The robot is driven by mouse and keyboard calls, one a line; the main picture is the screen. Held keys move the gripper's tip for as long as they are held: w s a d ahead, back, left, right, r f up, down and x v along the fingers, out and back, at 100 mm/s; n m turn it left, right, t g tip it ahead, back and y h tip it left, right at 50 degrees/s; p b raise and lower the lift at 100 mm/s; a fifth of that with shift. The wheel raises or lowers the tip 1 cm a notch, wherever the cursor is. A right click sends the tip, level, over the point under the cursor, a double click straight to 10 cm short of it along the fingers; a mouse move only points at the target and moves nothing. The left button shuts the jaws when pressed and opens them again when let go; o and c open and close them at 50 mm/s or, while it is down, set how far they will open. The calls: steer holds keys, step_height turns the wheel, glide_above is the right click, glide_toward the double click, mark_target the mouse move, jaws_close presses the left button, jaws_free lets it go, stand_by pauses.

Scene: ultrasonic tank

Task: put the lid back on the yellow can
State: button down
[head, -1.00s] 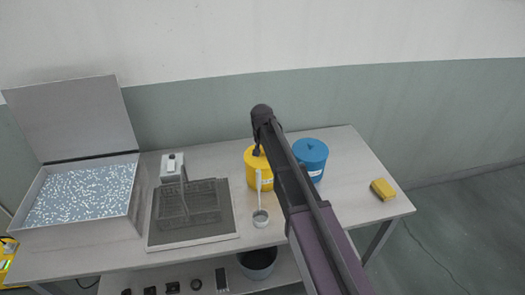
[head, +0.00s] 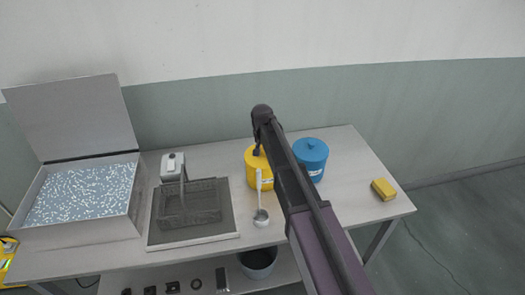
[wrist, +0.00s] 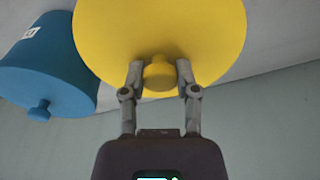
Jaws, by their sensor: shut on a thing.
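The yellow can (head: 250,178) stands on the table right of the middle, partly hidden behind my arm. My gripper (head: 257,151) is over its top, pointing down. In the wrist view my gripper (wrist: 158,70) is shut on the knob (wrist: 158,77) of the yellow lid (wrist: 160,30), one finger on each side. The lid fills the top middle of that view and hides the can's body there. I cannot tell whether the lid rests on the rim or is slightly above it.
A lidded blue can (head: 311,158) stands close right of the yellow can; it also shows in the wrist view (wrist: 45,65). A ladle (head: 261,216) stands in front. A wire basket (head: 190,205) and an open tank (head: 85,195) are left. A yellow sponge (head: 383,189) lies right.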

stand_by(0.7)
steer(key=shift+c, duration=1.4)
jaws_free()
steer(key=shift+o, duration=1.4)
steer(key=shift+r, duration=0.15)
steer(key=shift+r+p, duration=3.35)
steer(key=shift+p, duration=0.15)
